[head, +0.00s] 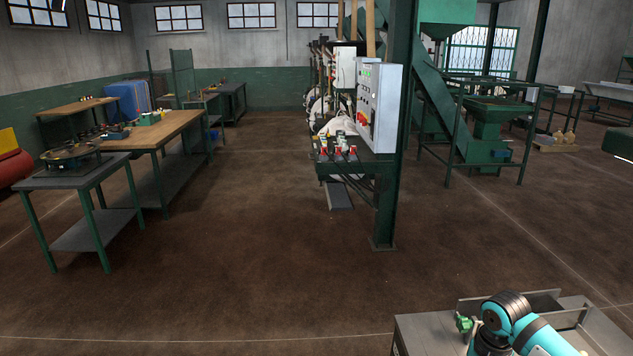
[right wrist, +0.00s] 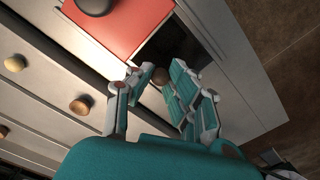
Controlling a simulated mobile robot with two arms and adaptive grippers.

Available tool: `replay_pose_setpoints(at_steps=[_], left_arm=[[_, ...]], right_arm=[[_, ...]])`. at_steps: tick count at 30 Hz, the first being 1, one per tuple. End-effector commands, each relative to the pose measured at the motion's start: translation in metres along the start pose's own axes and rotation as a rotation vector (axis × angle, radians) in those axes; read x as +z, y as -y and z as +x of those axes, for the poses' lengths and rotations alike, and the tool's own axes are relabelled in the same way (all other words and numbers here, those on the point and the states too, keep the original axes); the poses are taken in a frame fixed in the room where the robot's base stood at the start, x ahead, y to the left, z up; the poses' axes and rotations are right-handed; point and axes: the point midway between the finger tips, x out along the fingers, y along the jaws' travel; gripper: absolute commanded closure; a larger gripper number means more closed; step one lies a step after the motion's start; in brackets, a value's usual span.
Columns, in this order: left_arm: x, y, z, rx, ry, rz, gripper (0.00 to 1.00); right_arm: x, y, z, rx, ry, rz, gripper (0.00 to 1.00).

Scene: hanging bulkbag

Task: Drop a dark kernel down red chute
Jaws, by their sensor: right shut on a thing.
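In the right wrist view my right gripper (right wrist: 160,78) is shut on a small brown kernel (right wrist: 160,75), partly hidden between its fingers. The fingertips are over the edge of a dark rectangular opening (right wrist: 182,40). A flat red surface (right wrist: 110,28) lies beside this opening, with a dark rounded thing (right wrist: 95,5) at its top edge. I cannot tell whether the red surface is part of the red chute. My left gripper is in neither view.
On the pale surface at left lie a tan kernel (right wrist: 14,63) and a brown kernel (right wrist: 80,105). The head view shows a grey worktop (head: 430,335) at lower right, open brown floor, a green post (head: 385,215), and workbenches (head: 165,130) at left.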

Motion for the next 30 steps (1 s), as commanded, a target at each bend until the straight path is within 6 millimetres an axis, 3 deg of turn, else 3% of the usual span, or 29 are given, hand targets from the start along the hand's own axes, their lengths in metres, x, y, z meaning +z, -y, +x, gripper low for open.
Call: replay_pose_setpoints(at_steps=[7,8,13,23,30], left_arm=[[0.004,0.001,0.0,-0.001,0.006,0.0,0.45],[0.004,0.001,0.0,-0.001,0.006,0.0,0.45],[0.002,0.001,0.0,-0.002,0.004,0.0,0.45],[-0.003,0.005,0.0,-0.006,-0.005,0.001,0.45],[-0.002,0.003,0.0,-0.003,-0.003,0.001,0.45]], right_arm=[[0.0,0.0,0.001,-0.001,0.0,0.001,0.93],[0.0,0.0,0.001,-0.001,0.0,0.001,0.8],[0.0,0.0,0.0,-0.001,-0.001,0.001,0.58],[-0.001,0.0,-0.003,-0.002,-0.002,0.001,0.57],[-0.002,0.001,-0.041,-0.005,-0.004,0.0,0.57]])
